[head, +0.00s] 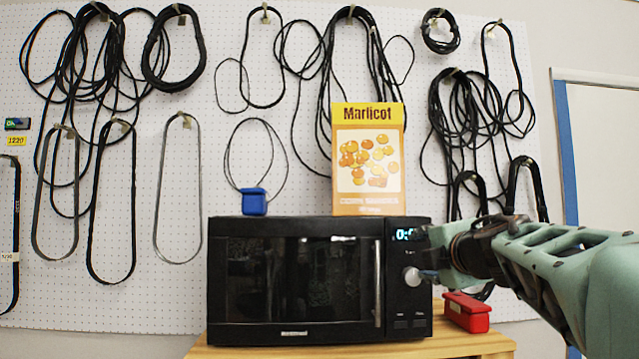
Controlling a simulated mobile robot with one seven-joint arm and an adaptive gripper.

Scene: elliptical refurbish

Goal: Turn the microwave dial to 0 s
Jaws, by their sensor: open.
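The black microwave (290,280) stands on a wooden surface, its door closed, with a vertical silver handle. Its round silver dial (412,277) is on the control panel at the right. The lit display (404,234) above it shows digits starting "0:0"; the rest is hard to read next to my gripper. My gripper (432,274) reaches in from the right, its dark fingertip just right of the dial in the picture. I cannot tell whether it touches the dial. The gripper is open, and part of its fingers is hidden.
A yellow Marlicot box (368,160) and a blue object (253,201) stand on top of the microwave. A red object (466,312) sits right of it, below my arm, on the wooden table (350,350). Black cables hang on the white pegboard (320,15) behind.

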